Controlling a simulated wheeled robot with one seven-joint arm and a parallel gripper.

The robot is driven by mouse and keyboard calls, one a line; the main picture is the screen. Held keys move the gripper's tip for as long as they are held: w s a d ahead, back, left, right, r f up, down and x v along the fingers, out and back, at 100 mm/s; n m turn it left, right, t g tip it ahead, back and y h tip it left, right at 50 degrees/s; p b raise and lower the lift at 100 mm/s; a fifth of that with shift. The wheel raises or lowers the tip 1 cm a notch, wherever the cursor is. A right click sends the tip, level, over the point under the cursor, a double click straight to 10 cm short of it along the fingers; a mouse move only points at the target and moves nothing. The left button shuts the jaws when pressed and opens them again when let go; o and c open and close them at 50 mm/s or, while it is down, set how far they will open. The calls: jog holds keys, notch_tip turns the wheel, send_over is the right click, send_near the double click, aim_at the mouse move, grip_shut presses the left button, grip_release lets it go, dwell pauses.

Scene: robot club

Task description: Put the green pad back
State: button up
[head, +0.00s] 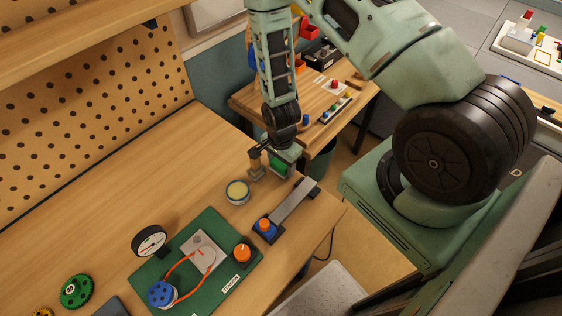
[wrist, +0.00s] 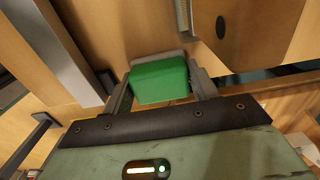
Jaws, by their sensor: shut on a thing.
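The green pad (wrist: 160,80) is a green block with a grey edge behind it, held between the two fingers of my gripper (wrist: 162,88) in the wrist view. In the head view my gripper (head: 270,170) is over the far right part of the wooden workbench, just beyond a round tin and a grey bar. A little of the green pad (head: 279,161) shows there behind the fingers. I cannot tell whether the pad touches the bench.
The round tin (head: 237,192) with a pale yellow top stands close by. The grey bar (head: 293,202) has a blue-orange knob (head: 266,228) at its near end. A green board (head: 217,292) with orange wires, a gauge (head: 149,240) and a green gear (head: 76,291) lie nearer. A pegboard (head: 85,120) stands behind.

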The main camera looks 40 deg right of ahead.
jog(key=shift+f, duration=0.2)
jog(key=shift+f, duration=0.15)
jog(key=o, duration=1)
jog(key=shift+o, duration=0.2)
